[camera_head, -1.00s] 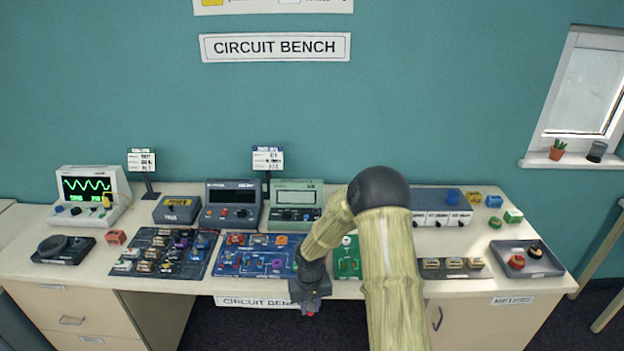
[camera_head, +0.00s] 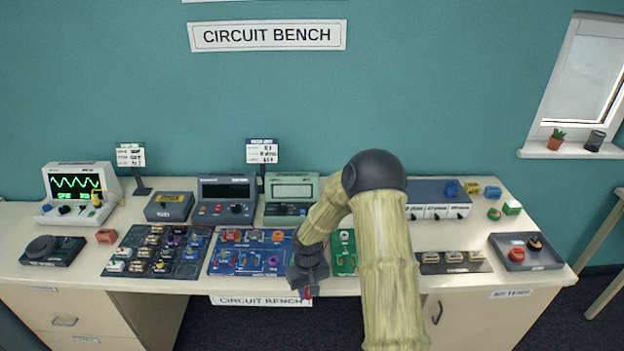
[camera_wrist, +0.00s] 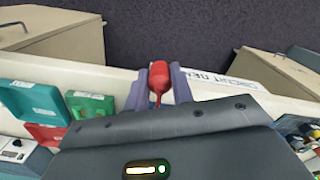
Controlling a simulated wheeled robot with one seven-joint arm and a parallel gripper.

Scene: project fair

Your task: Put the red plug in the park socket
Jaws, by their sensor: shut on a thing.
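The red plug (camera_wrist: 158,80) is held between the two grey-violet fingers of my gripper (camera_wrist: 160,88) in the wrist view, its rounded red body uppermost in the picture. In the head view my gripper (camera_head: 306,290) hangs at the bench's front edge, between the blue board (camera_head: 222,268) and the green board (camera_head: 344,262). Only a trace of red shows at its tip there. Several small sockets and parts sit on the boards. Their labels are too small to read, so I cannot tell which is the park socket.
Instruments (camera_head: 228,202) stand along the back of the bench. A dark tray (camera_head: 546,262) with a red and a black piece is at the right. A strip with yellow-topped parts (camera_head: 478,266) lies right of the green board. My arm hides part of the bench.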

